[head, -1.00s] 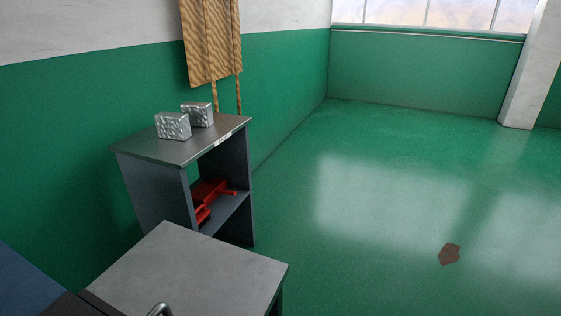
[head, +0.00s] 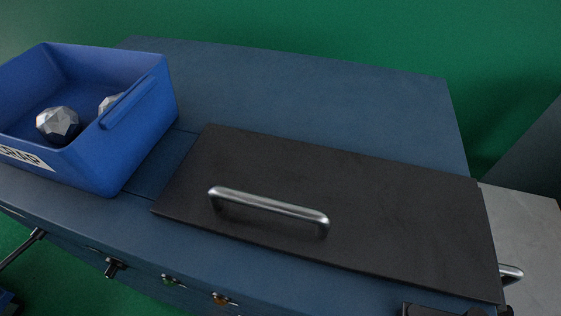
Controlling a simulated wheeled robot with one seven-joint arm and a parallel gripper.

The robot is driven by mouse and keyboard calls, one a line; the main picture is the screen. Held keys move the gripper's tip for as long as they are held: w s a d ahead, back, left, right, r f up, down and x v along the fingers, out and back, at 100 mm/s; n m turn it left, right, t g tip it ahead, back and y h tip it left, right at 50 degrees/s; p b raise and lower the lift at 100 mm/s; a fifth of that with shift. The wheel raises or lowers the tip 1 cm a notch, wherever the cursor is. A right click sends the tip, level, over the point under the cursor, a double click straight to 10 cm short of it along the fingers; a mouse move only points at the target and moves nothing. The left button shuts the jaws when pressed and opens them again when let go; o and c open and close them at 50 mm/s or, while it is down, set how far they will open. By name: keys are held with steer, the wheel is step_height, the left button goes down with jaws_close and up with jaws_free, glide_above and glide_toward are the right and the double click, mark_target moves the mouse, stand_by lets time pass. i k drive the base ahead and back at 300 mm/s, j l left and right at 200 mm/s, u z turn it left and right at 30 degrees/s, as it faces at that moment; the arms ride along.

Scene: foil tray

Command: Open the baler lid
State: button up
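The baler lid (head: 390,215) is a flat black panel lying shut on top of the blue baler (head: 310,90). A silver bar handle (head: 268,207) stands up from the lid, left of its middle and close to its front edge. The lid looks flat and not raised. My gripper is not in view; a dark shape at the lower right edge is too cut off to tell.
A blue bin (head: 150,125) marked as scrap stands on the baler's left end, with faceted silver foil balls (head: 58,124) inside. Knobs and buttons (head: 170,281) line the baler's front. A grey surface (head: 530,230) adjoins at right, beside another silver handle (head: 511,273).

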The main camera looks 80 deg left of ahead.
mark_target(406, 223)
steer(key=u, duration=1.35)
